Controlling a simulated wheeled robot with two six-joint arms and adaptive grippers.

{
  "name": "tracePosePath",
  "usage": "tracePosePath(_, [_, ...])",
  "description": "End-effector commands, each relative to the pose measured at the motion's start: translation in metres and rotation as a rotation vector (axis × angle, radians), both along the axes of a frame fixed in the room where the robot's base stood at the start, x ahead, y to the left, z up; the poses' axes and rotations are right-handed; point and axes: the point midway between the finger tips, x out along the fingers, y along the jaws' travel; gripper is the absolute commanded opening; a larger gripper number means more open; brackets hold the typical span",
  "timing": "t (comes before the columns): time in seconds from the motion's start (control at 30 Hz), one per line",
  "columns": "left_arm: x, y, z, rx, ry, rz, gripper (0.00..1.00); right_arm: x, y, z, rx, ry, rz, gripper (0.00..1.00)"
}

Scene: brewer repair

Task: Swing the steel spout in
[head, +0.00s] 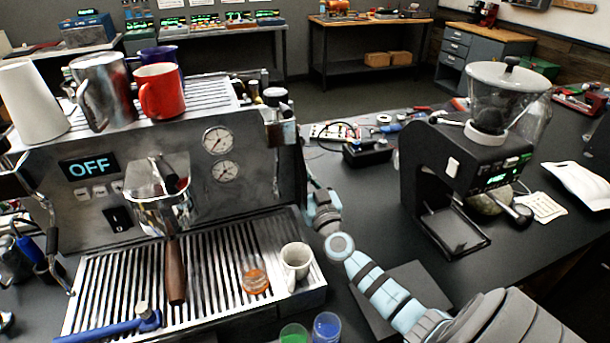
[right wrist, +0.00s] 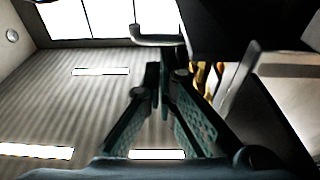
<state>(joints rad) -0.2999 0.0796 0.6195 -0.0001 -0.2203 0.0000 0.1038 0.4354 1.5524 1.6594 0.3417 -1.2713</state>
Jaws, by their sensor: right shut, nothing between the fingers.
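The espresso machine (head: 110,190) stands at the left with its display reading OFF. A thin steel tube (head: 276,172) hangs at its right front edge, below a chrome fitting (head: 283,134); I cannot tell surely that this is the spout. Another curved steel pipe (head: 48,225) hangs at the machine's left side. My right arm reaches in beside the machine's right side; its fingers are hidden in the head view. In the right wrist view my right gripper (right wrist: 165,78) is shut and empty, with a slanted steel rod (right wrist: 237,95) to its right. My left gripper is out of view.
A portafilter with a wooden handle (head: 175,272) hangs over the slatted drip tray (head: 215,255). A white cup (head: 297,262) and a blue-handled tool (head: 120,328) are on the tray. A black grinder (head: 450,165) stands right of my arm.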

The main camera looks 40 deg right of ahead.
Motion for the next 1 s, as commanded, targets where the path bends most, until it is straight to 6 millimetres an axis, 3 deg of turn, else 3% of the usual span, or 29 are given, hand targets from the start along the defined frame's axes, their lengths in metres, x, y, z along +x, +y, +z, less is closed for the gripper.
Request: tracePosePath(1.0, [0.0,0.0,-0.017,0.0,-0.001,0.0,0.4,0.007,-0.009,-0.001,-0.002,0.0,0.132,0.0])
